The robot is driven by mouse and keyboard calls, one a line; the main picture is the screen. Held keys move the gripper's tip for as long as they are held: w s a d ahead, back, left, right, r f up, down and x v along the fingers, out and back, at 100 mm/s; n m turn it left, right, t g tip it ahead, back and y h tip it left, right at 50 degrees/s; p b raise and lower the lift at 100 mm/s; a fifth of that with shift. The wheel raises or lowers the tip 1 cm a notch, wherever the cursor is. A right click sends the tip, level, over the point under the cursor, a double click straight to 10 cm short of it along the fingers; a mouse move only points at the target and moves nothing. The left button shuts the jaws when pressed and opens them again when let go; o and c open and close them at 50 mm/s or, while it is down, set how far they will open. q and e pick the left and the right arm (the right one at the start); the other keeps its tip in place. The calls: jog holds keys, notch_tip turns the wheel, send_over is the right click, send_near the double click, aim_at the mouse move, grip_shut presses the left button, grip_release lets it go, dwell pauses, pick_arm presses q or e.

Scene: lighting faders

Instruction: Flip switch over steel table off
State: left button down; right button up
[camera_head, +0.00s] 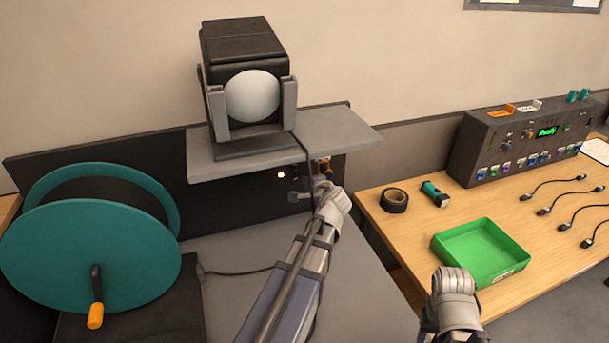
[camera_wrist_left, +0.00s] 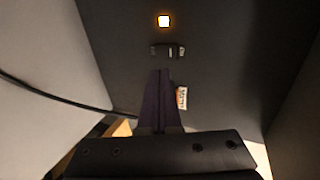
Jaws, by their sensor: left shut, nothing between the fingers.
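The dark wall panel (camera_head: 240,196) stands behind the grey steel table (camera_head: 365,285), under a grey shelf. A small lamp (camera_head: 281,175) on the panel glows warm yellow; it also shows lit in the left wrist view (camera_wrist_left: 164,20). Below the lamp in the left wrist view is a small dark switch (camera_wrist_left: 167,51); its lever position is unclear. My left gripper (camera_wrist_left: 161,72) is shut and empty, its tips close to the switch; contact cannot be told. In the head view the left gripper (camera_head: 298,196) is at the panel. My right gripper (camera_head: 455,283) is at the lower right, its fingers hidden.
A lamp housing (camera_head: 242,50) sits on the shelf (camera_head: 350,132) above. A teal reel (camera_head: 90,255) stands at the left. A cable (camera_head: 240,272) crosses the steel table. The wooden table (camera_head: 400,222) at the right holds a green tray (camera_head: 508,272), tape and a control console (camera_head: 490,150).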

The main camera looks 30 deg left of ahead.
pick_arm(q)
jog(key=p+v, duration=0.2)
jog(key=v, duration=0.5)
jog(key=shift+s+a, duration=0.15)
jog(key=shift+s, duration=0.1)
jog(key=s+d+f+n+g+h, duration=0.1)
jog(key=s+d+f+g+h, duration=0.2)
jog(key=s+d, duration=0.3)
jog(key=s+d+f+n+g+h, duration=0.2)
jog(key=s+d+f, duration=0.3)
jog(key=d, duration=0.8)
jog(key=s+d+f+n+g+h, duration=0.1)
jog(key=s+d+f+g+h, duration=0.2)
jog(key=s+d, duration=0.5)
jog(key=shift+d+f+g+h, duration=0.4)
jog(key=shift+d+f+h, duration=0.1)
jog(key=shift+d+f, duration=0.55)
